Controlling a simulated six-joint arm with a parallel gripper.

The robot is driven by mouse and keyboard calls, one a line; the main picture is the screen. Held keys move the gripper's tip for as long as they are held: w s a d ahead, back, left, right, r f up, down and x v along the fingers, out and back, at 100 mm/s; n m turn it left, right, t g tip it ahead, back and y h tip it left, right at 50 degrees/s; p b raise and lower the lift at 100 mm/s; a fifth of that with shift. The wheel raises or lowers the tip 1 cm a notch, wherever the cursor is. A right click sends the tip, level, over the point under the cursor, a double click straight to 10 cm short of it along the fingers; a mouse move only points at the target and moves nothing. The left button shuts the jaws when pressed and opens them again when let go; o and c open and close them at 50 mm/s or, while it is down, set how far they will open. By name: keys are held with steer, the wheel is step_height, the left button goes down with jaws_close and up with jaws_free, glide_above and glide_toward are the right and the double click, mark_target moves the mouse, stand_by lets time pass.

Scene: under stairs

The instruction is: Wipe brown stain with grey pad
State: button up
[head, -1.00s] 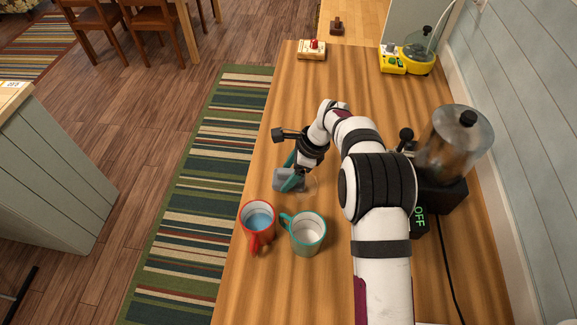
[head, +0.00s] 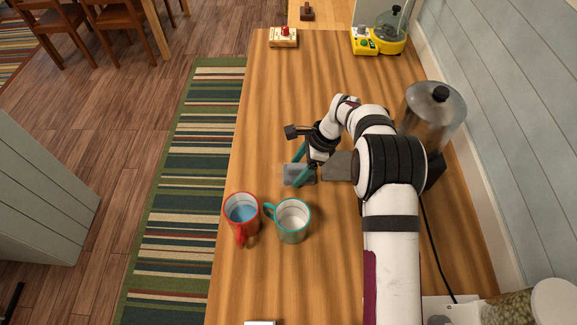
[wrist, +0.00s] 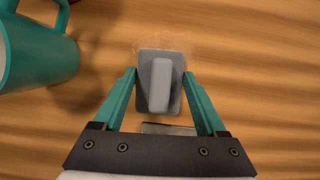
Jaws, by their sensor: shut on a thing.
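My gripper (wrist: 160,95) is shut on the grey pad (wrist: 160,85), with one teal finger at each side of its raised handle block. In the head view the pad (head: 297,174) is low over or on the wooden counter; I cannot tell if it presses down. A faint brownish smear, the stain (wrist: 182,44), shows at the pad's far edge in the wrist view. The pad hides any part beneath it. In the head view the stain is too faint to make out clearly.
A red mug (head: 241,212) with blue inside and a teal-handled mug (head: 292,220) stand close in front of the pad. A blender-like jar (head: 432,115) is further right.

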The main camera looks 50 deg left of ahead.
steer(key=shift+s+a, duration=2.6)
steer(key=shift+s, duration=0.05)
steer(key=shift+w+a, duration=0.15)
steer(key=shift+w, duration=0.05)
steer(key=shift+w+d, duration=2.7)
steer(key=shift+d, duration=0.05)
steer(key=shift+s+a, duration=2.8)
step_height(320, 180, up, 8)
